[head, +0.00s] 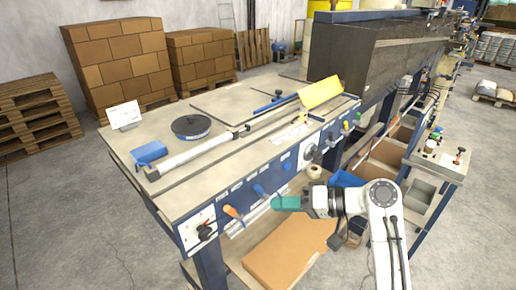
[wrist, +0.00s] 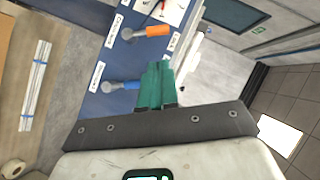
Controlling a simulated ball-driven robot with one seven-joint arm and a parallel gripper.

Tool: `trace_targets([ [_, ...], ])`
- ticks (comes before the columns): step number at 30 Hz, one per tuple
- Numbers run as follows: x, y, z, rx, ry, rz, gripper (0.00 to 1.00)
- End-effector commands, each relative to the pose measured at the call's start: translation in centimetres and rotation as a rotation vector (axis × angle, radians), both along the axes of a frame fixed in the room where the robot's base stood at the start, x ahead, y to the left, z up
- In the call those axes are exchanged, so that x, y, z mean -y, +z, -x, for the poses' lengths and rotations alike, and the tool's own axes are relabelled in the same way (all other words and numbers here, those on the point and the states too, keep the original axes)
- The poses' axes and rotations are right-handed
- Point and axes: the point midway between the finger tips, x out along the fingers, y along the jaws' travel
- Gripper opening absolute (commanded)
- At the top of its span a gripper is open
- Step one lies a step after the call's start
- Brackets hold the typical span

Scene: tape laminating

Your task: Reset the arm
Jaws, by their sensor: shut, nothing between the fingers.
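My gripper (head: 275,203) has green fingers and is at the front of the workbench, beside its blue front panel and apart from the tabletop. In the wrist view the green fingers (wrist: 160,66) are together, with nothing between them. My white arm bends down to the right of the gripper in the head view. The workbench (head: 160,185) has a panel with a blue-handled lever (wrist: 133,85) and an orange-handled lever (wrist: 158,30), close to the fingers in the wrist view. I cannot tell whether the fingers touch the panel.
On the bench are a blue block (head: 149,152), a black disc (head: 192,126), a long white roller (head: 195,156) and a yellow guard (head: 321,92). A side table (head: 437,165) stands at the right. Open floor lies at the front left.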

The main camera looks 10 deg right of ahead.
Motion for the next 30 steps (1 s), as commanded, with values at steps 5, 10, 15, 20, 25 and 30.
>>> trace_targets([
  [5,0.1,-2.8,1.4,-0.028,-0.016,0.049,0.00],
  [10,1.5,-11.3,6.8,-0.123,-0.072,0.248,0.00],
  [15,4.4,-19.1,15.2,-0.244,-0.121,0.509,0.00],
  [20,8.1,-23.6,24.0,-0.360,-0.150,0.761,0.00],
  [25,11.9,-25.0,31.8,-0.456,-0.167,0.984,0.00],
  [30,13.9,-24.7,35.7,-0.505,-0.174,1.104,0.00],
])
